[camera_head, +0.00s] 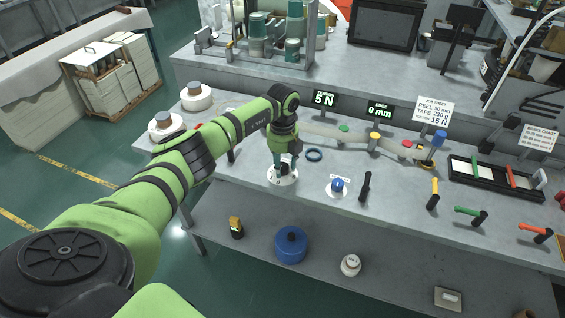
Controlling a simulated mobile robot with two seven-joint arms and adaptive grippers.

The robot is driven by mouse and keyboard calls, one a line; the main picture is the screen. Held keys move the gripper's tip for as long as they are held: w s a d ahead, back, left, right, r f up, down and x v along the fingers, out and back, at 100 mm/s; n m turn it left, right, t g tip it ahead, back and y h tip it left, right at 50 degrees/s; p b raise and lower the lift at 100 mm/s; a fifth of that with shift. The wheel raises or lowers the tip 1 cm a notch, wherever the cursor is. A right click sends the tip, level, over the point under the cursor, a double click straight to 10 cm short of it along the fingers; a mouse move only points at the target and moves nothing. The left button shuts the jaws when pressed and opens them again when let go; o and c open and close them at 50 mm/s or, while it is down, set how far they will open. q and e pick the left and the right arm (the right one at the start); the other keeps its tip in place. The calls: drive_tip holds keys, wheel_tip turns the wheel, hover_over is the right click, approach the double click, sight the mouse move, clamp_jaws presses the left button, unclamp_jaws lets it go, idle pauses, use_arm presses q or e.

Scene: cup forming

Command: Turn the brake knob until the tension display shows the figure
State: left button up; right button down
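The tension display (324,98) is a small black sign at the back of the bench and reads 5 N. The job sheet (433,110) to its right lists a reel in mm, a tape weight in g and 15 N. My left gripper (285,168) points down over a round white dial plate (283,179) at the bench's front edge. A dark knob at the plate's middle, apparently the brake knob, is mostly hidden between the fingers. I cannot tell whether the fingers touch it. My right gripper is out of view.
A second display (380,110) reads 0 mm. White reels (197,98) stand at the left, upright handled tools (434,194) and a black tray (495,180) at the right.

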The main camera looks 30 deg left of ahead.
use_arm(q)
drive_tip(key=c, duration=0.5)
drive_tip(key=shift+a+f+m+b, duration=0.1)
drive_tip(key=shift+m+b, duration=1.05)
drive_tip(key=shift+m, duration=0.45)
drive_tip(key=m+b, duration=0.3)
drive_tip(key=m, duration=0.2)
drive_tip(key=m+b, duration=0.2)
drive_tip(key=m, duration=0.3)
drive_tip(key=shift+m, duration=0.4)
drive_tip(key=m+b, duration=0.1)
drive_tip(key=m, duration=0.3)
drive_tip(key=shift+m+b, duration=0.3)
drive_tip(key=shift+m, duration=0.4)
